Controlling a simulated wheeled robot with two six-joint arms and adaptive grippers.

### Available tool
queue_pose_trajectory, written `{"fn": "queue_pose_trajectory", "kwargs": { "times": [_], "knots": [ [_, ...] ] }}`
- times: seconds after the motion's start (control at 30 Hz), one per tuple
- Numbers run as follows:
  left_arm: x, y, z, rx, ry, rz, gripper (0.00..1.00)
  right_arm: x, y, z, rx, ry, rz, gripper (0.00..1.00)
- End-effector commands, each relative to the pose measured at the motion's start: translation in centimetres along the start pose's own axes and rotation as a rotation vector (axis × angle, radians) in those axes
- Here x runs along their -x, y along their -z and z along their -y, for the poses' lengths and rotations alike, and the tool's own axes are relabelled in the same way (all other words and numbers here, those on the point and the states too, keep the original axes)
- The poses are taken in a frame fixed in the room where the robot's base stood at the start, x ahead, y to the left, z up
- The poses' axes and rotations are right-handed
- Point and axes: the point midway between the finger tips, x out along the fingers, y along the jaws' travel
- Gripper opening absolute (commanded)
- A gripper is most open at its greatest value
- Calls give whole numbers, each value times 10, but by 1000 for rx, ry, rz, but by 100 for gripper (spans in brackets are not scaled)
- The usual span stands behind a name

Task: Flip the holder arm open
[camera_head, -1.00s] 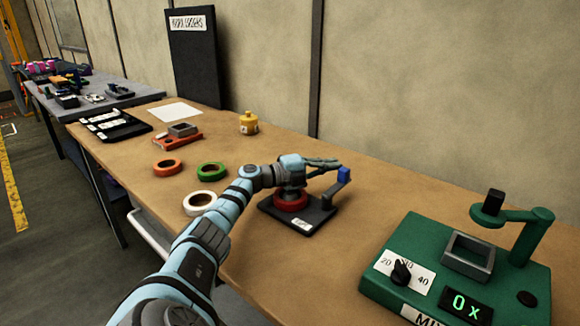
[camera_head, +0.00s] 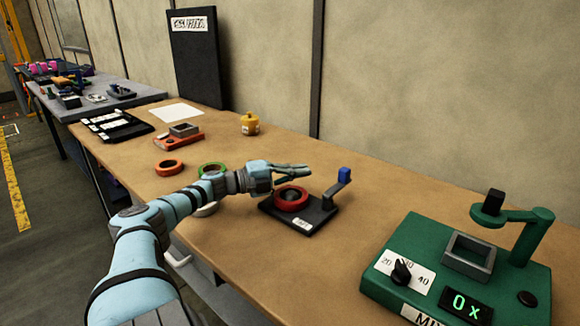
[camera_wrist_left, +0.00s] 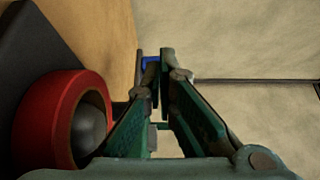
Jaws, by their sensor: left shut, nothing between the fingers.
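The tape holder has a black base (camera_head: 315,222) on the bench, with a red ring (camera_head: 291,205) on it. Its grey holder arm (camera_head: 334,190) rises at the right end of the base, tilted up and clear of the ring, with a blue block (camera_head: 344,174) on top. My left gripper (camera_head: 308,171) is shut and empty, above and behind the ring, its tips left of the blue block and apart from it. In the left wrist view, the red ring (camera_wrist_left: 40,115) is at the left and the blue block (camera_wrist_left: 151,60) shows partly behind the fingertips (camera_wrist_left: 158,75). My right gripper is out of view.
A green machine (camera_head: 460,270) with a raised arm stands at the right. An orange ring (camera_head: 168,167) and a partly hidden green ring (camera_head: 212,169) lie left of the gripper. A yellow pot (camera_head: 249,124) stands behind. Bare bench lies between the holder and the machine.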

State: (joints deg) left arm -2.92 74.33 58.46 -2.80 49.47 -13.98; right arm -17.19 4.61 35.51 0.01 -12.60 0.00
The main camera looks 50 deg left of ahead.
Motion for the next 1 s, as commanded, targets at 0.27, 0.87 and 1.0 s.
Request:
{"fn": "queue_pose_trajectory", "kwargs": {
  "times": [0.27, 0.87, 1.0],
  "knots": [
    [25, -1, -1, 1, -2, 0, 0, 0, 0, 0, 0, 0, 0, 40],
    [25, -1, 0, 3, 4, 3, 0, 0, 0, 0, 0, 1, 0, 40],
    [24, -1, 0, 4, 5, 2, 0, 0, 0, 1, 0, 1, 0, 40]
  ]
}}
